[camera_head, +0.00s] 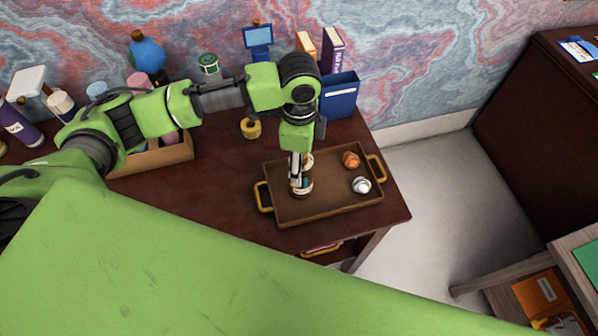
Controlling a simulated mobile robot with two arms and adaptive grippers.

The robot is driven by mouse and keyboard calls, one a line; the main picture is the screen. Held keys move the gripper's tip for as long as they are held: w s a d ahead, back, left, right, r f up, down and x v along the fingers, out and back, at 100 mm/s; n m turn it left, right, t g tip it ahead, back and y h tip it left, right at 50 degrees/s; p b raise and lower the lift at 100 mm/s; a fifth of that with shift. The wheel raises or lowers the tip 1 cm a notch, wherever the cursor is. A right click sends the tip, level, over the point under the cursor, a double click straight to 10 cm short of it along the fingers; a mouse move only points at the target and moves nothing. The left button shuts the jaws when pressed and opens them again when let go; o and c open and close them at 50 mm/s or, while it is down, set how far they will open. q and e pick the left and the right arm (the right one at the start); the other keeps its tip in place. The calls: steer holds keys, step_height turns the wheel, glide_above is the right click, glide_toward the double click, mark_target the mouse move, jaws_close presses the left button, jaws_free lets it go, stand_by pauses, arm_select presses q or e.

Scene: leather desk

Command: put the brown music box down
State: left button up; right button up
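My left gripper (297,180) points straight down over the left part of a brown tray (325,208) with yellow handles. Its fingertips are at a small round brown-and-white item (303,190) that they partly cover. I cannot tell whether the fingers are closed on it or whether it touches the tray. I cannot make out for sure which thing is the brown music box; this item may be it. An orange-brown lump (351,160) and a silvery round item (361,185) sit on the tray's right side. My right gripper is not in view.
The tray lies near the right end of a dark desk (225,205). Behind are a blue file box (339,96), upright books (333,50) and a small yellow round item (251,128). A wooden box (160,155) and bottles stand left. The desktop left of the tray is clear.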

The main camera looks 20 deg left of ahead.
arm_select(q)
step_height(320, 180, up, 6)
steer(key=shift+f+b, duration=0.15)
steer(key=shift+b, duration=0.2)
